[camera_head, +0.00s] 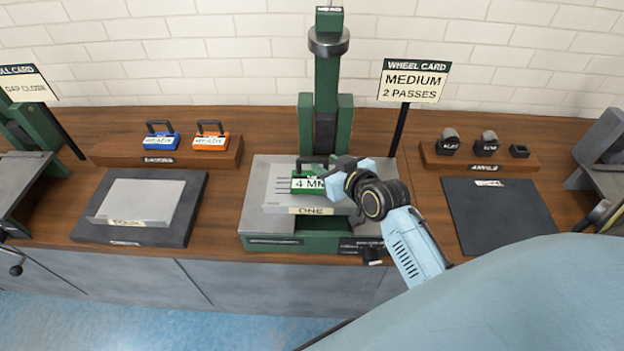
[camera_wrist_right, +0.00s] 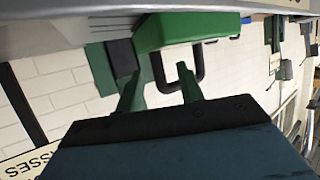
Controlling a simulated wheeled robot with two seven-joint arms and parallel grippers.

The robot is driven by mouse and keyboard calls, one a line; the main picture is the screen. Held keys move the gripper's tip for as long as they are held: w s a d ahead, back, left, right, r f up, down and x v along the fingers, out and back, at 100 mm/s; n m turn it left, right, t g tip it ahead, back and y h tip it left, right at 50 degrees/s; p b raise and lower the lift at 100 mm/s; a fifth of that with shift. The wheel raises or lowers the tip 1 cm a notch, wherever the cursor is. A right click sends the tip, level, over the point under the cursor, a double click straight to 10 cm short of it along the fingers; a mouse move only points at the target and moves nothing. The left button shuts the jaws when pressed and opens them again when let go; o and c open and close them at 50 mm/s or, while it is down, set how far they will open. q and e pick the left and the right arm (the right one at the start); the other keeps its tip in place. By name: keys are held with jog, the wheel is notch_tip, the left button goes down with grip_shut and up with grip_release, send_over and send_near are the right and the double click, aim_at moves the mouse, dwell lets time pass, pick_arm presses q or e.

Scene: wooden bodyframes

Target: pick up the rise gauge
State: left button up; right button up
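A green gauge block with a white "4 MM" label (camera_head: 306,183) and a black loop handle sits on the grey plate marked "ONE" (camera_head: 272,209) at the centre of the bench. My right gripper (camera_head: 333,168) is at the right end of this block. In the right wrist view the green block (camera_wrist_right: 188,29) shows its black handle close ahead of my right gripper (camera_wrist_right: 157,80). The two fingers stand apart, with one side of the handle loop appearing between them and clear space beside it. The left gripper is not in view.
A wooden rack (camera_head: 108,151) at left holds a blue gauge (camera_head: 161,141) and an orange gauge (camera_head: 211,141). A green press column (camera_head: 327,90) stands behind the plate. A dark mat (camera_head: 510,220) lies at right, below a rack of small dark pieces (camera_head: 480,158). A sign (camera_head: 414,80) stands behind.

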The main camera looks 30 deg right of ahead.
jog(key=shift+w+f, duration=0.2)
jog(key=shift+w, duration=0.35)
grip_shut()
jog(key=shift+r, duration=0.15)
